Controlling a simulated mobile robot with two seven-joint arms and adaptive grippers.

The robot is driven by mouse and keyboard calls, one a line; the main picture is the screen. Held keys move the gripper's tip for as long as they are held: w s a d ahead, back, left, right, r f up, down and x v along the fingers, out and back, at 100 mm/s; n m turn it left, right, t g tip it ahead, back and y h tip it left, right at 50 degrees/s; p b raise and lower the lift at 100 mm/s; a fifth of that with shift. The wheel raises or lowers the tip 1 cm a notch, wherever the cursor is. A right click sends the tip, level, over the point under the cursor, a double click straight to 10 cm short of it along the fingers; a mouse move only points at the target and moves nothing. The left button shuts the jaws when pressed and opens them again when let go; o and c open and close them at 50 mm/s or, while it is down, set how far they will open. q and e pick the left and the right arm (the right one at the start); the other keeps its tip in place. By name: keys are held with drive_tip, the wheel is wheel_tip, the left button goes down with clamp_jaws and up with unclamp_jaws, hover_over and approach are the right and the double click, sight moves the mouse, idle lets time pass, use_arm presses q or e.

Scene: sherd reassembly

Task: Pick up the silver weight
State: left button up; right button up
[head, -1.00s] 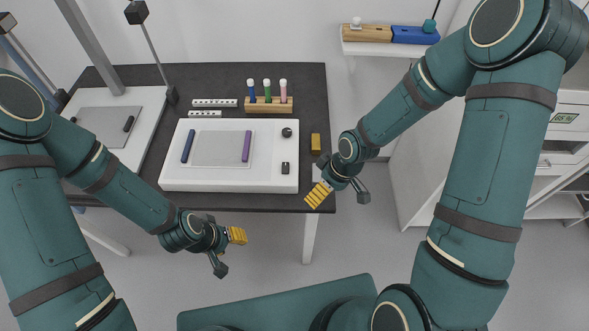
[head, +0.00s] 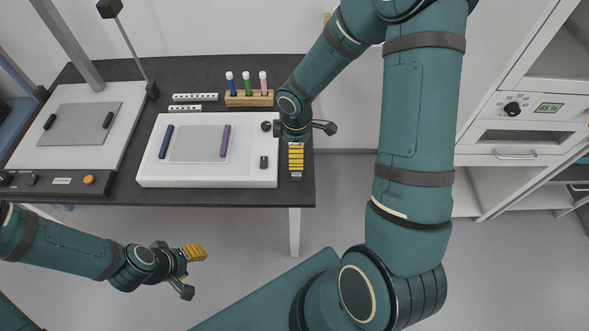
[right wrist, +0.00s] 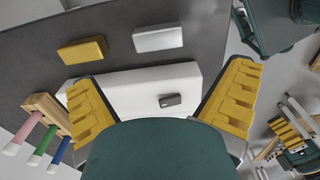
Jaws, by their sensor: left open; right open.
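The silver weight (right wrist: 158,38) is a small pale grey block lying on the dark table in the right wrist view. It lies ahead of my right gripper (right wrist: 160,78), whose two yellow fingers are spread wide with nothing between them. The weight is apart from both fingers. In the head view my right gripper (head: 296,157) is over the table's right end, and its arm and fingers hide most of that spot. My left gripper (head: 196,253) is open and empty, low in front of the table's front edge.
A brass-coloured block (right wrist: 82,50) lies left of the silver weight in the right wrist view. A white board (head: 208,180) with blue and purple bars lies beside my right gripper. A wooden rack (head: 249,99) of coloured tubes stands behind. Table edges are close by.

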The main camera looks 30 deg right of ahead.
wheel_tip(320, 180, down, 4)
drive_tip(key=shift+f+b, duration=0.25)
drive_tip(key=shift+b, duration=0.2)
wheel_tip(320, 180, down, 5)
drive_tip(key=shift+w+d+b, duration=0.1)
drive_tip(key=shift+d+b, duration=0.05)
drive_tip(key=shift+b, duration=0.65)
drive_tip(key=shift+r, duration=0.1)
drive_tip(key=c, duration=1.2)
drive_tip(key=shift+c, duration=0.2)
